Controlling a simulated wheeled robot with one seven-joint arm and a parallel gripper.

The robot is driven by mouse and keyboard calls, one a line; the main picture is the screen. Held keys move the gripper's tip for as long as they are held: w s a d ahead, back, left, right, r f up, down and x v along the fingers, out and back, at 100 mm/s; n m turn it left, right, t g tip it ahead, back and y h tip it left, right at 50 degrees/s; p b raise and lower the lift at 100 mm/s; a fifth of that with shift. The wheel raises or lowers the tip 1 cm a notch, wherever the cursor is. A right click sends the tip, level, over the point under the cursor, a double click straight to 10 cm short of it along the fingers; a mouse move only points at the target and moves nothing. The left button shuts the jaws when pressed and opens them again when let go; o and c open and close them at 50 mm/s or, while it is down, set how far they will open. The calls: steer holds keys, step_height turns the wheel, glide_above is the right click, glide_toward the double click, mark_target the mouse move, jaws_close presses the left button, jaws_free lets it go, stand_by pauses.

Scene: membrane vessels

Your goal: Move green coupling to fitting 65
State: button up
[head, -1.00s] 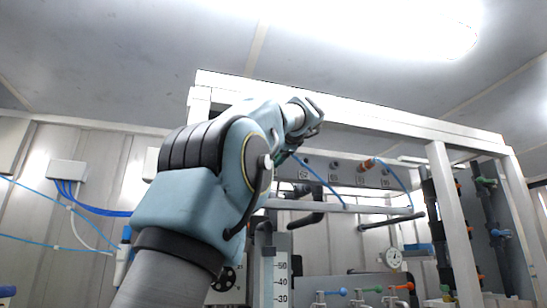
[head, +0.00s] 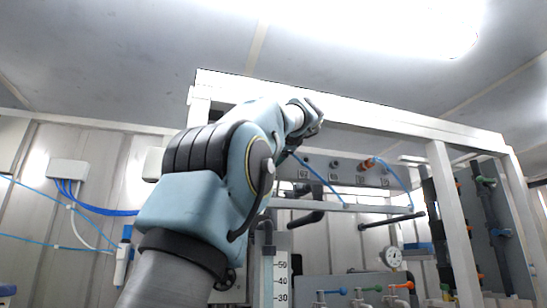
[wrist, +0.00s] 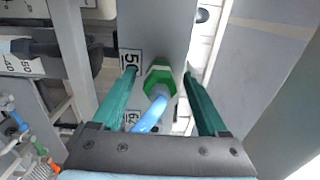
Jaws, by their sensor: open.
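The green coupling (wrist: 160,76) sits on the grey panel (wrist: 155,30) in the wrist view, with a blue hose (wrist: 150,116) running from it toward me. My gripper (wrist: 160,72) is open, with one green finger on each side of the coupling. I cannot tell whether either finger touches it. Two number labels show beside the coupling, one starting with 5 and one with 6; both are partly hidden. In the head view, the panel (head: 345,172) carries several fittings, but their labels are too small to read surely. My arm hides the gripper and the green coupling there.
A white frame (head: 440,200) surrounds the panel. A second blue hose (head: 398,178) arches from an orange coupling (head: 364,166) on the right. Black pipes (head: 306,218), a gauge (head: 391,257) and several coloured valves (head: 366,290) lie below.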

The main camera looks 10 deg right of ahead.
jaws_close()
stand_by(0.6)
steer(key=shift+s, duration=0.15)
stand_by(0.4)
steer(key=shift+s+d+b, duration=0.2)
steer(key=shift+s+b, duration=0.5)
steer(key=shift+s, duration=0.75)
steer(key=shift+s+d+b, duration=0.2)
steer(key=shift+s+b, duration=0.45)
steer(key=shift+s, duration=0.75)
